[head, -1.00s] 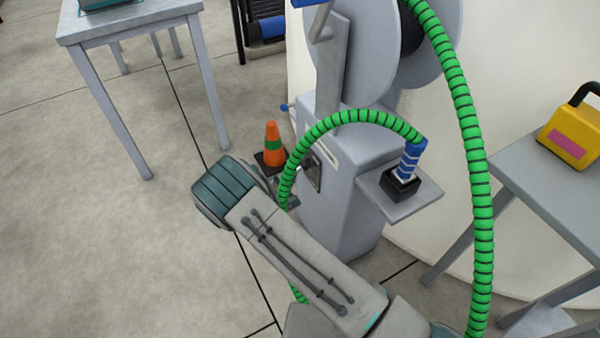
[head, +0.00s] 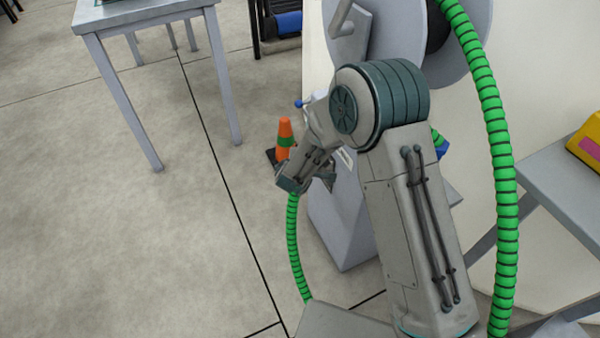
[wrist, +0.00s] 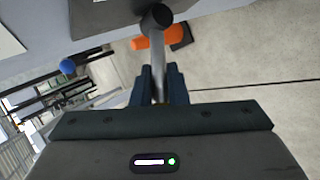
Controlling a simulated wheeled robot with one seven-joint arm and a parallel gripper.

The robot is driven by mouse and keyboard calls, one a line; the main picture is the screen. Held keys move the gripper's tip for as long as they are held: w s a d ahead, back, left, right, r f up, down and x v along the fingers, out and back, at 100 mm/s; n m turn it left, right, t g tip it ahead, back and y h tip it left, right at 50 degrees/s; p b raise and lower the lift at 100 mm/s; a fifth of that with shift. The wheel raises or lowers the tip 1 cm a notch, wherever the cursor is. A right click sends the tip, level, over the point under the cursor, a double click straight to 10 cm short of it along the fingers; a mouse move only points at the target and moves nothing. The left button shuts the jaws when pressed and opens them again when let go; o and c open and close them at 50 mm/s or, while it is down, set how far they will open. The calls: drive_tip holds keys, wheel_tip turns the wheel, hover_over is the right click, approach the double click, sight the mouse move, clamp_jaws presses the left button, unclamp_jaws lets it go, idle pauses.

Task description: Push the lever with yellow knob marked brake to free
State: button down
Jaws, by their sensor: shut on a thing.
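In the wrist view, a grey metal lever rod (wrist: 158,55) runs from a black pivot (wrist: 157,18) on the grey cabinet down between the fingers of my gripper (wrist: 160,80). The fingers are dark blue-grey and shut on the lever. The lever's knob end is hidden behind the gripper body, so its yellow colour does not show. No brake or free marking can be read. In the head view, my arm reaches over the front of the cabinet (head: 335,220) and covers the lever and its plate.
A green ribbed hose (head: 492,130) arches at right. A grey table (head: 145,14) stands back left; floor at left is clear.

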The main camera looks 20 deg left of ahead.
drive_tip(key=shift+w+d+r+m+g+y+b, duration=0.15)
drive_tip(key=shift+r+m+g+y+b, duration=0.4)
drive_tip(key=shift+g+b, duration=0.6)
drive_tip(key=shift+t, duration=0.25)
drive_tip(key=c, duration=1.4)
unclamp_jaws()
drive_tip(key=shift+c, duration=0.2)
drive_tip(key=p+v, duration=0.2)
drive_tip(key=v, duration=1.2)
drive_tip(key=shift+w+f, duration=0.1)
drive_tip(key=shift+d, duration=0.15)
